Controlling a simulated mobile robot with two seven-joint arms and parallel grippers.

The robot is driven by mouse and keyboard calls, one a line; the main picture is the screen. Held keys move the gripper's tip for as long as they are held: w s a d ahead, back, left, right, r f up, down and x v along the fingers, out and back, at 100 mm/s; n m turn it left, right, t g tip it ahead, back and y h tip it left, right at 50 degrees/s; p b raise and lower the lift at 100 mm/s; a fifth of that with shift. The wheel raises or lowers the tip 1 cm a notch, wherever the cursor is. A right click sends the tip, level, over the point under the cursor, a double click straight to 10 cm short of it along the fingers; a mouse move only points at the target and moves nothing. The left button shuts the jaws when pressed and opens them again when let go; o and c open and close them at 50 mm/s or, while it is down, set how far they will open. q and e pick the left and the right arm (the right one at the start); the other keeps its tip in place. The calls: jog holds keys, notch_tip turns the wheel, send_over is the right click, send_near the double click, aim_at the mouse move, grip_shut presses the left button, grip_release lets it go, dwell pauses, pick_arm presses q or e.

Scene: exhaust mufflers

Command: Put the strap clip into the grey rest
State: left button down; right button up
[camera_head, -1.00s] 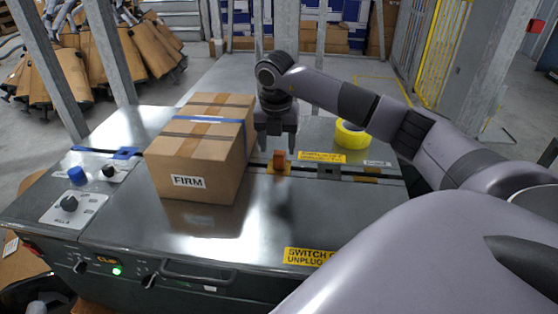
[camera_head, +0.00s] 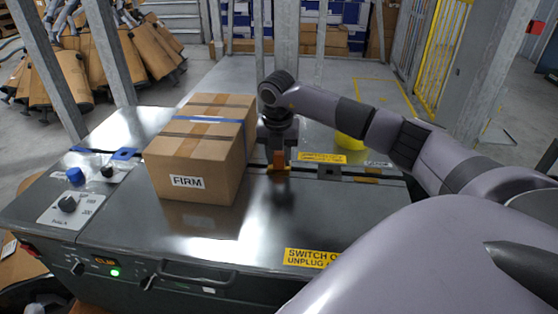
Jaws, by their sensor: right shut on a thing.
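The strap clip (camera_head: 279,158) is a small orange-brown upright piece at a yellow-orange holder (camera_head: 280,170) on the metal machine top, just right of the cardboard box. My right gripper (camera_head: 279,153) points down over the clip and is shut on it; its fingers partly hide the clip. The clip still looks to be at the holder, and I cannot tell whether it is lifted. A small grey block, seemingly the grey rest (camera_head: 328,171), lies to the right along the dark strip. My left gripper is out of view.
A cardboard box (camera_head: 196,160) marked FIRM with a blue strap stands close left of the gripper. Knobs (camera_head: 68,204) are at the left. The front metal top is mostly clear.

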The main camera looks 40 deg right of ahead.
aim_at(276, 154)
notch_tip(276, 154, up, 20)
jog(key=p, duration=0.3)
dwell(0.6)
jog(key=s+a+f+m+g, duration=0.1)
jog(key=s+a+f+m, duration=0.1)
jog(key=a+m, duration=0.5)
jog(key=s+a+f+m+g+y, duration=0.1)
jog(key=s+a+m, duration=0.3)
jog(key=a+m, duration=0.4)
jog(key=s+a+f+m+g, duration=0.1)
jog(key=s+a+f+m, duration=0.1)
jog(key=a+m, duration=0.5)
jog(key=shift+s+a+f+m, duration=0.2)
jog(key=shift+s+m, duration=0.2)
jog(key=shift+m, duration=0.55)
jog(key=shift+s+a+f+m, duration=0.15)
jog(key=shift+s+m, duration=0.25)
jog(key=shift+m, duration=0.55)
